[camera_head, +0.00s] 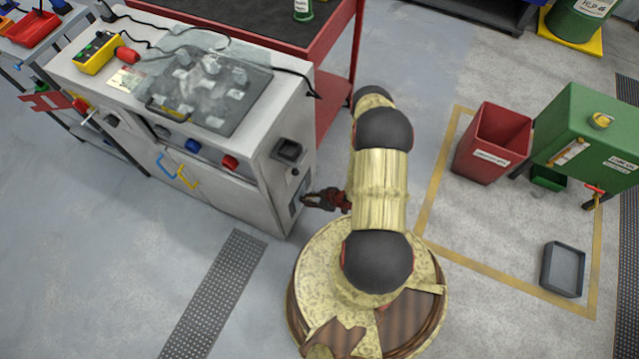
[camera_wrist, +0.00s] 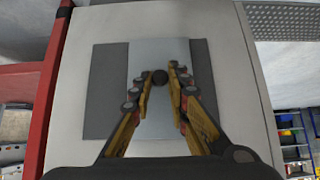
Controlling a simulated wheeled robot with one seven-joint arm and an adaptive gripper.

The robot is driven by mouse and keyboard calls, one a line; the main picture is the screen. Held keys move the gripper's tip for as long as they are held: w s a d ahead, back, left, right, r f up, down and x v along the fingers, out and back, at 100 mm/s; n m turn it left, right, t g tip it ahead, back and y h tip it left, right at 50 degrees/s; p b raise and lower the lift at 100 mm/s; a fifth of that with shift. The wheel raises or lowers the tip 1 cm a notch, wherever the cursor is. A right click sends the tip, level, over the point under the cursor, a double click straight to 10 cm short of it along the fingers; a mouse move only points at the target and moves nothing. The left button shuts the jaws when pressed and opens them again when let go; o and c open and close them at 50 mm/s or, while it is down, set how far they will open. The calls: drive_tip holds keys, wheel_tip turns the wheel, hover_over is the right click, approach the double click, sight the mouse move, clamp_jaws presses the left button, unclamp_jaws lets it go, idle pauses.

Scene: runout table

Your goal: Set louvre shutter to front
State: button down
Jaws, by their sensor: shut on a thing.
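The louvre shutter (camera_wrist: 158,115) shows in the wrist view as a light grey plate with a round dark knob (camera_wrist: 159,77). It lies over a darker grey panel (camera_wrist: 105,90) on the side of the white cabinet. More of the dark panel shows left of the plate than right of it. My gripper (camera_wrist: 162,74) has its fingers on either side of the knob and is shut on it. In the head view my gripper (camera_head: 306,199) reaches low to the cabinet's right side, at the grey panel (camera_head: 296,206); the shutter's details are too small there.
The white cabinet (camera_head: 215,195) stands left of my arm, with a red bench (camera_head: 335,75) behind it. A red bin (camera_head: 492,145), a green tank (camera_head: 590,135) and a grey tray (camera_head: 563,270) stand to the right. Floor is clear in front of the cabinet.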

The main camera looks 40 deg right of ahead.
sight(297, 206)
drive_tip(key=shift+s+a, duration=0.3)
drive_tip(key=shift+a, duration=0.6)
drive_tip(key=shift+s+a, duration=0.3)
drive_tip(key=shift+a, duration=0.55)
drive_tip(key=c, duration=1.7)
unclamp_jaws()
drive_tip(key=shift+s, duration=0.1)
drive_tip(key=v, duration=1.2)
drive_tip(key=shift+a, duration=0.1)
